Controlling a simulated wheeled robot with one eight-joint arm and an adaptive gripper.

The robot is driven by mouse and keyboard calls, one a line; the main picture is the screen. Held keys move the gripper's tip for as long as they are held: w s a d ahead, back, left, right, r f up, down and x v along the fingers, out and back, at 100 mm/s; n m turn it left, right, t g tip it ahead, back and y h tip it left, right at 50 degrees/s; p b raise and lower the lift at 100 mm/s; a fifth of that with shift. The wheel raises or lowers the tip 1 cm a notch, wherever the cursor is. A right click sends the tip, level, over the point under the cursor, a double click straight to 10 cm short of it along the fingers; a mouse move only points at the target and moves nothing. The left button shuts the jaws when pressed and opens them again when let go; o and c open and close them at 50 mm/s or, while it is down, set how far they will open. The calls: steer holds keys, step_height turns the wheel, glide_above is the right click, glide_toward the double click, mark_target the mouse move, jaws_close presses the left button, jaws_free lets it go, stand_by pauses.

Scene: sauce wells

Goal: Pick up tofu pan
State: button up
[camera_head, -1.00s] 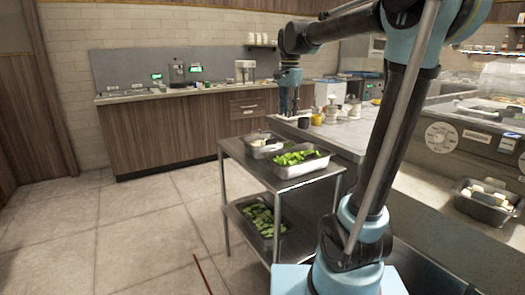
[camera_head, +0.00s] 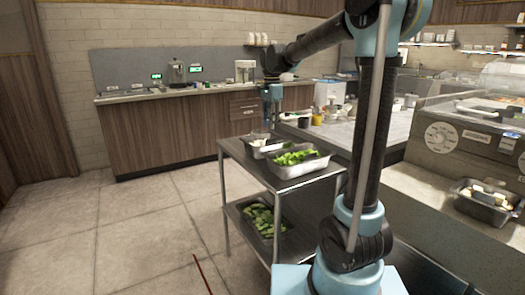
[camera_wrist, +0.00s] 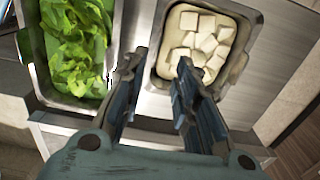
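The tofu pan (camera_wrist: 245,62) is a metal pan of white cubes in pale liquid, in the upper right of the wrist view. In the head view a small pan (camera_head: 258,150) at the back of the cart's top shelf appears to be the same one. My gripper (camera_wrist: 158,72) is open and empty, with its fingers over the pan's near left side. Its fingers hide part of the near rim. In the head view my gripper (camera_head: 270,122) hangs above that pan, pointing down.
A pan of green leaves (camera_head: 300,160) stands beside the tofu pan on the metal cart (camera_head: 293,187). Another pan of greens (camera_head: 262,218) is on the lower shelf. A pan with pale cubes (camera_head: 485,203) sits on the right counter. The floor left of the cart is clear.

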mark_target(271, 140)
steer(key=shift+s+f, duration=0.2)
steer(key=shift+f, duration=1.9)
steer(key=shift+s+f, duration=0.15)
steer(key=shift+f, duration=1.95)
jaws_close()
